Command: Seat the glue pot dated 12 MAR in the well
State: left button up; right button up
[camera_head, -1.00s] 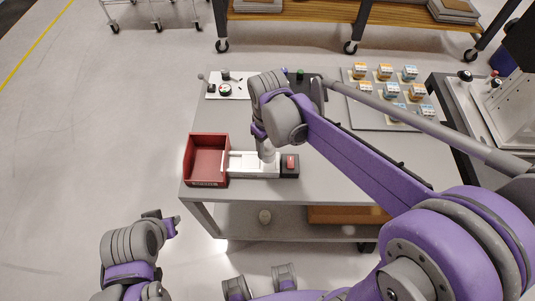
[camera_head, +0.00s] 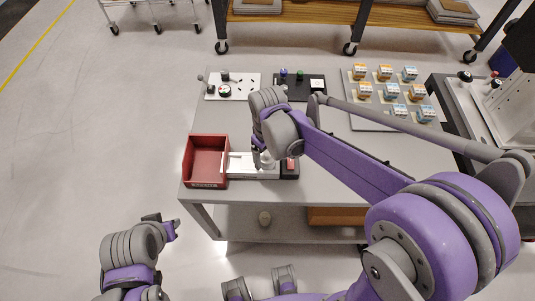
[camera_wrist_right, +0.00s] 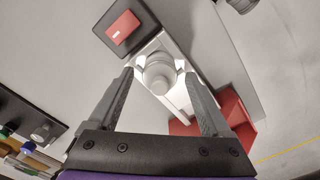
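A pale round pot-like piece (camera_wrist_right: 160,74) stands at the white fixture (camera_wrist_right: 180,98) in the right wrist view. Whether it sits fully down in a well I cannot tell, and no date on it is readable. My right gripper (camera_wrist_right: 160,84) is open, its fingertips on either side of the piece with gaps showing. In the head view my right gripper (camera_head: 263,161) is low over the white fixture (camera_head: 240,164) and partly hides it. My left gripper (camera_head: 166,222) is open and empty, off the table's front left.
A red bin (camera_head: 205,184) adjoins the fixture's left end, and a black block with a red top (camera_head: 290,167) its right. A white board (camera_head: 245,91) and a black tray (camera_head: 315,91) lie behind. The table front right is clear under my arm.

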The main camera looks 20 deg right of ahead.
jog(key=shift+r, duration=0.35)
notch_tip(320, 180, up, 11)
jog(key=p, duration=0.1)
jog(key=s+d+f+m+t, duration=0.2)
jog(key=s+d+f+m, duration=0.1)
jog(key=s, duration=0.4)
jog(key=s+d+f+m+t, duration=0.2)
jog(key=s+d+f+t, duration=0.1)
jog(key=s, duration=0.4)
jog(key=shift+d+f+m, duration=0.3)
jog(key=shift+f+m, duration=0.1)
jog(key=shift+f, duration=0.35)
jog(key=shift+r, duration=0.1)
